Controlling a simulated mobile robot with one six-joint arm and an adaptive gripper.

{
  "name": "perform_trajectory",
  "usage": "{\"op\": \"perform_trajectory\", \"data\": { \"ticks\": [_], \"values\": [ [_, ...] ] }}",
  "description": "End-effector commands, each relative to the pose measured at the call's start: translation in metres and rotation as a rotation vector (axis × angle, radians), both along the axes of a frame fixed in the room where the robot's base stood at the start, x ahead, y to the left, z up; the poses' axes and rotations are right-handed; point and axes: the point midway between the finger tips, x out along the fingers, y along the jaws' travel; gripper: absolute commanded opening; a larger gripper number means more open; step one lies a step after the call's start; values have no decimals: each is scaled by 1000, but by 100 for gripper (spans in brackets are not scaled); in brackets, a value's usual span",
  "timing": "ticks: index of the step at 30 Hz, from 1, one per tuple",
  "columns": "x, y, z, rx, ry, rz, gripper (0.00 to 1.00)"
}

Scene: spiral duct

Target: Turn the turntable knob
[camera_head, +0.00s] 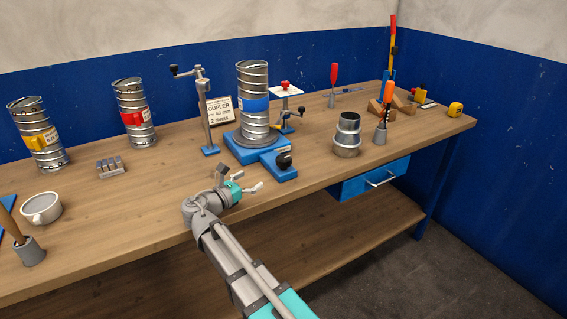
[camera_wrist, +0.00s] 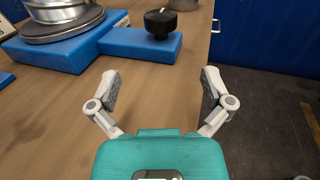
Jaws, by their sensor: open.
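The turntable knob (camera_head: 284,160) is black and round on a short stem, set on a small blue block (camera_head: 279,172) at the front of the blue turntable base (camera_head: 236,151). A silver spiral duct (camera_head: 254,100) with a blue band stands upright on the turntable. In the wrist view the knob (camera_wrist: 160,21) is at the top centre, on its blue block (camera_wrist: 140,43). The duct's lower end and turntable disc (camera_wrist: 64,22) are at the top left. My gripper (camera_wrist: 159,84) is open and empty, short of the knob and apart from it. In the head view my gripper (camera_head: 240,178) is left of the knob.
A crank stand (camera_head: 205,110) and a sign (camera_head: 221,109) are behind the turntable. A silver collar (camera_head: 347,135) stands right of the knob. Two more ducts (camera_head: 134,113) and a mug (camera_head: 41,208) are left. Bare wooden bench (camera_head: 150,205) lies around my gripper.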

Motion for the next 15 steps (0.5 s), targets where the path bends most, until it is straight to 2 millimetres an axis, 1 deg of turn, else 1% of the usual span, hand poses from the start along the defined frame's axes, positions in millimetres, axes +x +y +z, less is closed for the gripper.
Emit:
{"op": "perform_trajectory", "data": {
  "ticks": [8, 15],
  "values": [
    [3, -3, 0, 3, 0, -2, 100],
    [16, -13, 0, 3, 0, -3, 100]
  ]
}}
